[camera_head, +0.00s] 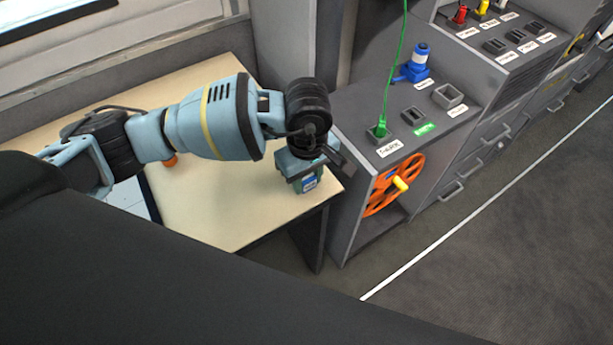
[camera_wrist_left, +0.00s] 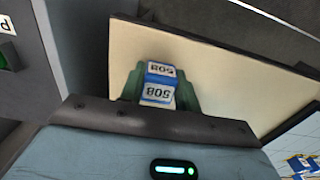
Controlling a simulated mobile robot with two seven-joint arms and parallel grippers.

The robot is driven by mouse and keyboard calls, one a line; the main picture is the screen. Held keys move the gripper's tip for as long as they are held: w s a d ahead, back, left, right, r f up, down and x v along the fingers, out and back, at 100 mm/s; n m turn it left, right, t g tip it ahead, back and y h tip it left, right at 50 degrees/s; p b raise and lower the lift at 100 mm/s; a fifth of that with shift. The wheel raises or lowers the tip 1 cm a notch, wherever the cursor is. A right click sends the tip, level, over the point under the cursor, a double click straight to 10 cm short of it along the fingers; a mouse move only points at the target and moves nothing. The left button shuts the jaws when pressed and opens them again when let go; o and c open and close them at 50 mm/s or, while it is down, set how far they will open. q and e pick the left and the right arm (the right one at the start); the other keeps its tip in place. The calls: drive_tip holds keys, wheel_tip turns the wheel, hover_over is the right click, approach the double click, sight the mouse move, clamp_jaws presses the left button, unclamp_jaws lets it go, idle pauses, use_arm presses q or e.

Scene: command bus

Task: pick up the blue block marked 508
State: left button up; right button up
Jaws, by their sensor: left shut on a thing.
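The blue block marked 508 (camera_wrist_left: 157,92) has white labels and sits between the two green fingers of my left gripper in the left wrist view. My left gripper (camera_head: 300,176) is shut on it at the right end of the pale table (camera_head: 215,210). In the head view only a small blue and white part of the block (camera_head: 309,184) shows between the fingers. I cannot tell whether the block touches the table top. My right gripper is not in view.
A grey console (camera_head: 350,120) stands just right of the table, with sockets, a green plug and cable (camera_head: 381,127), a blue plug (camera_head: 415,66) and an orange wheel (camera_head: 395,185). Blue and white pieces (camera_wrist_left: 300,165) show at the left wrist view's lower right.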

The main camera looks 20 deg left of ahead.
sight(304, 179)
use_arm(q)
drive_tip(key=r, duration=0.3)
drive_tip(key=shift+s+a+r, duration=0.15)
drive_tip(key=shift+s, duration=0.2)
drive_tip(key=s+a, duration=0.2)
drive_tip(key=s, duration=0.5)
drive_tip(key=s+a+r+b, duration=0.1)
drive_tip(key=s+a, duration=0.1)
drive_tip(key=s, duration=0.5)
drive_tip(key=shift+s+a+r+b, duration=0.15)
drive_tip(key=shift+s+r+b, duration=0.1)
drive_tip(key=shift+s+b, duration=0.05)
drive_tip(key=shift+w, duration=0.1)
